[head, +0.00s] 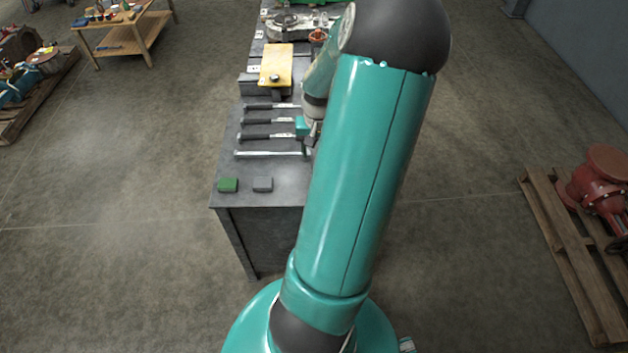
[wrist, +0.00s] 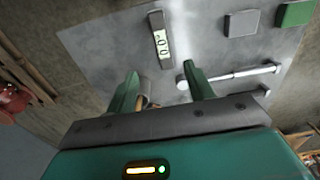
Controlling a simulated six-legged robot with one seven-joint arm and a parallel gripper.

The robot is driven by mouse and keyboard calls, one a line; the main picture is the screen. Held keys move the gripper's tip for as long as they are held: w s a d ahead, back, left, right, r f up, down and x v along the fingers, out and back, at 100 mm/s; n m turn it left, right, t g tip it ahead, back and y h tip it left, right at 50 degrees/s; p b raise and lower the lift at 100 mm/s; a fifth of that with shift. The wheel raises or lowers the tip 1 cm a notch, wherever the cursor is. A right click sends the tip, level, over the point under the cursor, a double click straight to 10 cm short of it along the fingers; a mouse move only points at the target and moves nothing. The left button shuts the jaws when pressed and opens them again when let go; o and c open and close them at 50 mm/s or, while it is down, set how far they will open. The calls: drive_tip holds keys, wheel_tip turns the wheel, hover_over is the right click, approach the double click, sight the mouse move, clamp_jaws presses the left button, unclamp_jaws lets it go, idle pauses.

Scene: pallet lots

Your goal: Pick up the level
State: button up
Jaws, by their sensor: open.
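The level (wrist: 161,42) is a small dark bar with a pale display reading about 0.0. It lies on the grey bench top (wrist: 100,48) in the wrist view. In the head view my arm hides it. My gripper (wrist: 160,69) is open, with its two green fingers apart and nothing held between them. The level's near end is in line with the gap between the fingertips, beyond them in the picture. In the head view my gripper shows only in part (head: 305,128), at the arm's left edge over the bench.
A chrome-shafted tool (wrist: 235,75) lies right of the level, its end close to the right fingertip. A grey block (wrist: 242,23) and a green block (wrist: 296,14) lie farther right. Several black-handled tools (head: 262,121) and a yellow item (head: 276,65) occupy the bench farther back.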

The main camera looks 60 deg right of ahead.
wheel_tip(320, 180, down, 9)
drive_tip(key=shift+r, duration=0.2)
drive_tip(key=f, duration=0.5)
drive_tip(key=shift+w, duration=0.2)
clamp_jaws()
